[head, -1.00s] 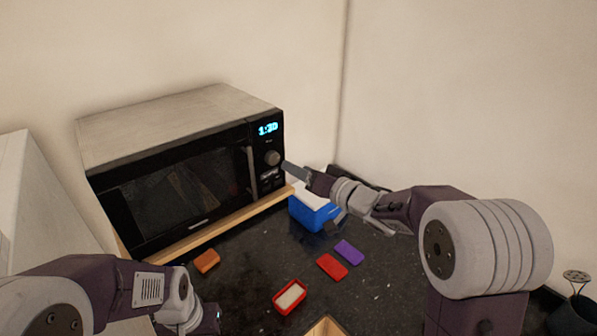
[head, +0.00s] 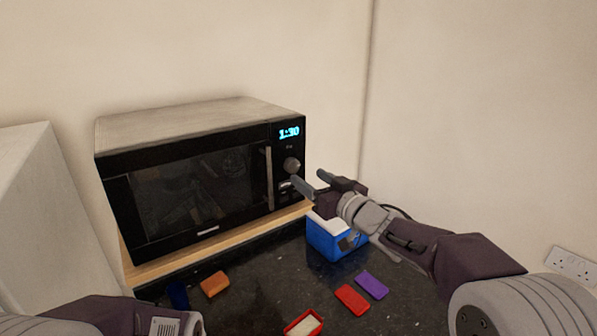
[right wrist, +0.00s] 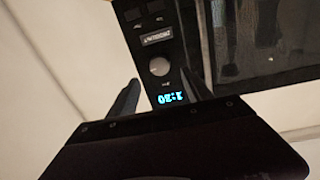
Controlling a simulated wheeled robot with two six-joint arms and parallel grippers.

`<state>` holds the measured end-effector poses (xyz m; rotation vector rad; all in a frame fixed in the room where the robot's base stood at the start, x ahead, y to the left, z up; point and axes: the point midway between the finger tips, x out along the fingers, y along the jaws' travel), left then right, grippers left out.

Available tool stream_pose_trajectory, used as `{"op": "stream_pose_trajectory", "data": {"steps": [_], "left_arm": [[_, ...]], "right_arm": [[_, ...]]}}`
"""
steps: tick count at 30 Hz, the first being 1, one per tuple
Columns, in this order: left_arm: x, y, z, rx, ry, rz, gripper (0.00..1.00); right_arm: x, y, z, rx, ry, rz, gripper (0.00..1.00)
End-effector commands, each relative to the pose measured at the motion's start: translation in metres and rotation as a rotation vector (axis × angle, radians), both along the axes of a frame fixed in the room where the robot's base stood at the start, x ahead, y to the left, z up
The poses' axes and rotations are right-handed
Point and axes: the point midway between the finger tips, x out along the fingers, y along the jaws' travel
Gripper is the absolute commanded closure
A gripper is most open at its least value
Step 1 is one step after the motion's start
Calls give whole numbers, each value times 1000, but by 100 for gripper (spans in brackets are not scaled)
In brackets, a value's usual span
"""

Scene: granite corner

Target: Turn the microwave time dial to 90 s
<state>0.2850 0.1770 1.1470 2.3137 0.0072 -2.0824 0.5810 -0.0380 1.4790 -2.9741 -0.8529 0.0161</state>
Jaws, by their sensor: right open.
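The black microwave (head: 200,180) stands at the left with its door shut. Its display (head: 289,132) reads 1:30 in blue digits. The round grey time dial (head: 291,165) sits just below the display. The dial also shows in the right wrist view (right wrist: 159,66), where the picture is upside down. My right gripper (head: 311,180) is open and empty, just right of and below the dial, apart from it. Its two fingers are spread in the wrist view, with the dial beyond them. My left arm (head: 110,316) shows at the lower left; its gripper is out of frame.
The microwave rests on a wooden board (head: 190,258). A blue and white box (head: 333,238) stands below my right gripper. Orange (head: 214,284), red (head: 352,299) and purple (head: 372,285) blocks and a red tray (head: 304,323) lie on the dark counter. A wall socket (head: 571,264) is at the right.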

Motion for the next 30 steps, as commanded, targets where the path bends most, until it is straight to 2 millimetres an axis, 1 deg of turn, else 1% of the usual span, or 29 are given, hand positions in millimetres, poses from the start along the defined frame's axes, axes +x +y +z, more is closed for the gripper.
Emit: {"op": "stream_pose_trajectory", "data": {"steps": [1,3,6,9,13,19,25,26,28,30], "left_arm": [[0,0,10,0,0,0,100],[0,0,16,0,0,0,100],[0,0,23,0,0,0,100],[0,0,27,0,0,0,100],[0,0,28,0,0,0,100],[0,0,27,0,0,0,100],[0,0,27,0,0,0,100],[0,0,27,0,0,0,100],[0,0,30,0,0,0,100],[0,0,41,0,0,0,100]], "right_arm": [[10,7,4,0,3,3,42],[22,15,4,0,4,2,42],[37,24,3,0,4,1,42],[47,30,3,0,2,1,42],[53,33,1,-1,1,-1,42],[53,33,0,0,1,-1,42],[53,33,0,0,1,-1,98],[53,33,0,0,1,-1,100],[53,33,2,8,8,-1,100],[53,33,5,48,40,1,100]]}}
